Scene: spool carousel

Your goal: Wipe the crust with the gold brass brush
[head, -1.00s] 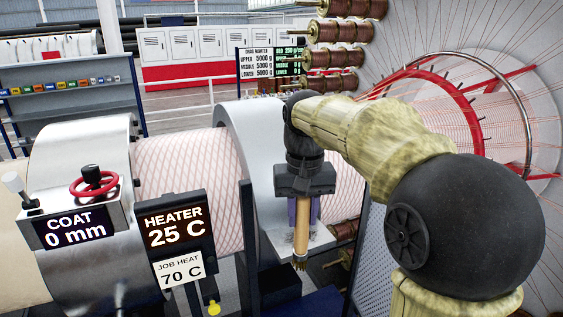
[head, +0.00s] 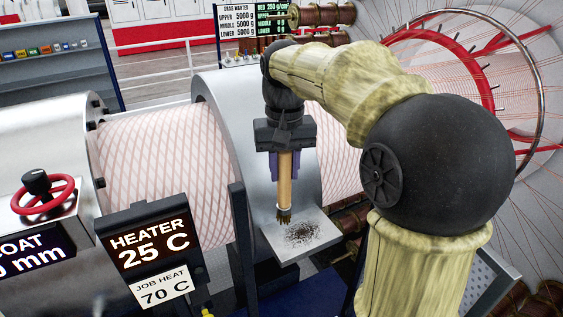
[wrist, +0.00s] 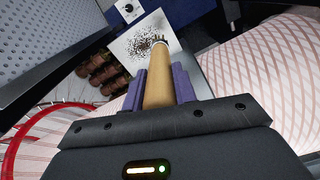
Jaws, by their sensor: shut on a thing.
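My gripper (head: 285,165) points down and is shut on the tan wooden handle of the gold brass brush (head: 285,185). Its dark bristles (head: 284,215) hang at the lower end, over or at the left part of a pale metal plate (head: 275,243). The crust (head: 303,234) is a dark speckled patch on that plate, just right of the bristles. In the wrist view the brush (wrist: 159,88) runs between the purple finger pads, and the crust (wrist: 147,45) lies just beyond its tip. I cannot tell whether the bristles touch the plate.
A large grey ring (head: 213,100) and a pink-white braided roll (head: 150,160) stand left of and behind the plate. The heater panel (head: 150,245) reads 25 C, with a job heat card of 70 C. A dark post (head: 243,240) rises just left of the plate. Copper spools (head: 350,217) sit at right.

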